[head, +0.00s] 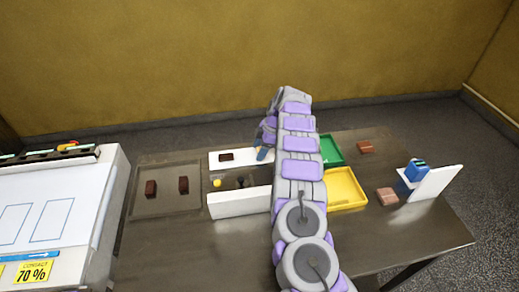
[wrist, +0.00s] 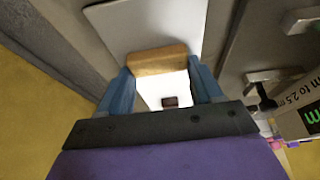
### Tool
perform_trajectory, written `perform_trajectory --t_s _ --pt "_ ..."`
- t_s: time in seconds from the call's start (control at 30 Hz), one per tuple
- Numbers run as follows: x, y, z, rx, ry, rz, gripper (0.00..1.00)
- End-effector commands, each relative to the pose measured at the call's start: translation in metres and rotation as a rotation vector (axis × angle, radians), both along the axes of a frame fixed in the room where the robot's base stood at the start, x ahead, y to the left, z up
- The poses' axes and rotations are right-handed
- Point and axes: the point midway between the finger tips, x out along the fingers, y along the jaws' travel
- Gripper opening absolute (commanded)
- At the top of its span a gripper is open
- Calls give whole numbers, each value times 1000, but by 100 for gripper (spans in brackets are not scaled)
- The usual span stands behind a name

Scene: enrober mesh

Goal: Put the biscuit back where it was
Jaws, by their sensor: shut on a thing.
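The biscuit (wrist: 158,60) is a tan block between the two blue fingers of my gripper (wrist: 163,82) in the wrist view. My gripper is shut on it. In the head view my gripper (head: 262,154) is over the right part of the white enrober's back panel (head: 242,158), partly hidden by my arm. The biscuit is not clearly visible there. A dark brown piece (head: 226,157) lies on the left of that panel. A small dark piece (wrist: 170,102) on white shows between the fingers in the wrist view.
A brown tray (head: 165,208) with two dark bars is at left. A green tray (head: 331,152) and yellow tray (head: 345,188) are right of my arm. Further right are reddish blocks (head: 387,196) and a blue object (head: 415,170) by a white panel (head: 437,184). A white machine (head: 55,215) stands far left.

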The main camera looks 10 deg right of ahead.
Motion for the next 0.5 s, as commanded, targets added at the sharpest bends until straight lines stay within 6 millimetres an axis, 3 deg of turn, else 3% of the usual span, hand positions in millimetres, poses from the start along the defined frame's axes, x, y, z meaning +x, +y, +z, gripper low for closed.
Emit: perform_trajectory --t_s 0.3,0.33,0.5 --pt "0 -1 -13 0 6 -2 48" --pt "0 -1 -14 0 7 -1 66" --pt "-1 -1 -16 -2 13 -1 82"
